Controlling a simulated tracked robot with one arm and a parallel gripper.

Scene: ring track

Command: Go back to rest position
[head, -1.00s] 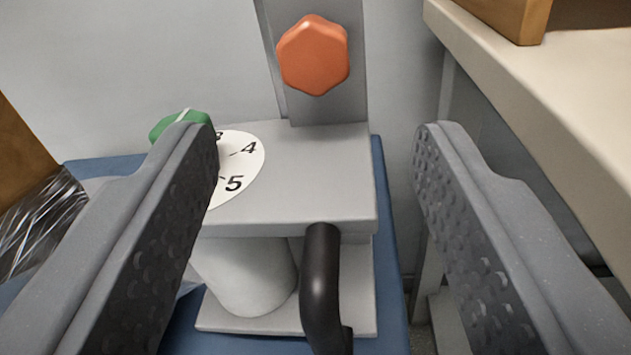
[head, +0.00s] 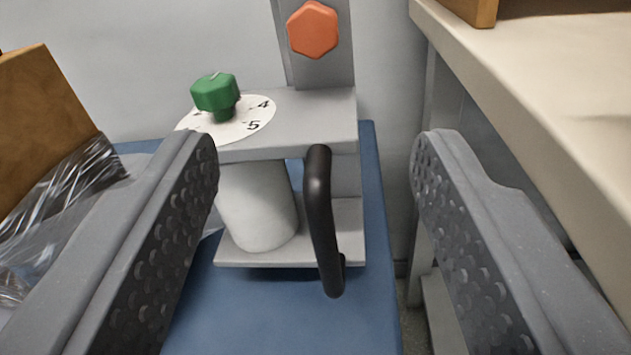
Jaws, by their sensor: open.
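My gripper (head: 316,145) is open, with one grey textured finger on each side of the head view and nothing between the fingertips. Beyond it stands a grey device (head: 320,120) on a blue surface. The device has a green knob (head: 216,93) on a white numbered dial (head: 240,122), an orange hexagonal knob (head: 313,30) on its upright plate, and a black curved handle (head: 320,215) at its front. A white cylinder (head: 257,205) sits under its top. The left finger hides part of the device's left side.
The blue surface (head: 290,310) is bare in front of the device. A brown box (head: 45,120) and clear plastic wrap (head: 65,200) are at the left. A beige counter (head: 540,80) with a wooden box (head: 473,8) on it runs along the right. A grey wall is behind.

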